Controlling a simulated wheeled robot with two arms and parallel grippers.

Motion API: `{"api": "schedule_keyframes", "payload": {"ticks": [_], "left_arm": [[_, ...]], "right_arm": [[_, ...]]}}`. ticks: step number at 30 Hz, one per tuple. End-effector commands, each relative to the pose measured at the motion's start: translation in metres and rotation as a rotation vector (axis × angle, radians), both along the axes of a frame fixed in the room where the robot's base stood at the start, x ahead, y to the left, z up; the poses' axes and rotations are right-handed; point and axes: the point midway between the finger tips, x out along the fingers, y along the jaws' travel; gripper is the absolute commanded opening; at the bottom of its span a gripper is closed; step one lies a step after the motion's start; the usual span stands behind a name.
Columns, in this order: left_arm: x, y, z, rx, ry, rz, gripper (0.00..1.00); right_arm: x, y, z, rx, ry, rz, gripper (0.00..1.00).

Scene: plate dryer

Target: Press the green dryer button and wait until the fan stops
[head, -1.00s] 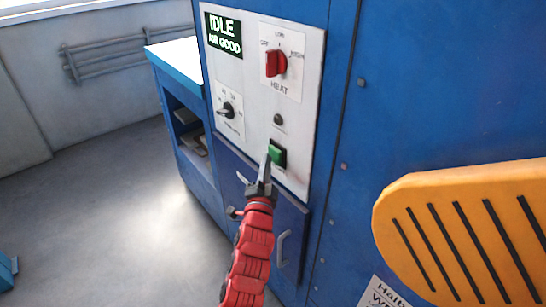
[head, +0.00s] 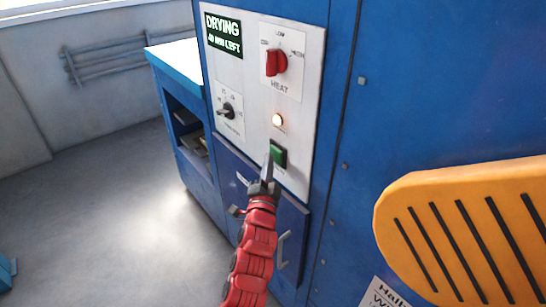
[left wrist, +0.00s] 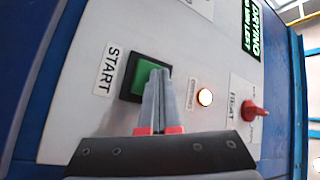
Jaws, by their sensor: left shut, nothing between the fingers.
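The green button (head: 277,154) sits low on the white control panel (head: 300,130) of the blue dryer; it also shows in the left wrist view (left wrist: 145,78) beside a START label. My left gripper (head: 268,165) is shut and empty, its fingertips at the lower left of the button. In the left wrist view its fingers (left wrist: 158,85) overlap the button's edge; I cannot tell whether they touch it. The display (head: 223,36) reads DRYING with a minutes-left line. A lamp (head: 278,120) above the button glows. The fan itself and my right gripper are not in view.
A red heat knob (head: 276,63) and a black timer knob (head: 228,110) are on the panel. A yellow slotted part (head: 460,235) juts in at the right. A blue cabinet (head: 185,130) stands behind at the left.

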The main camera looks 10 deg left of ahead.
Motion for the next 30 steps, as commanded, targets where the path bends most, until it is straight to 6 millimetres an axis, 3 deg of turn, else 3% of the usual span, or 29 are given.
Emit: {"api": "schedule_keyframes", "payload": {"ticks": [23,30], "left_arm": [[-0.015,0.012,0.0,0.001,0.0,0.0,0.0],[-0.028,0.023,0.002,0.0,0.0,0.001,0.0]], "right_arm": [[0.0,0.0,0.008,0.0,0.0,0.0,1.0],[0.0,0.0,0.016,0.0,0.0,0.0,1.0]]}}
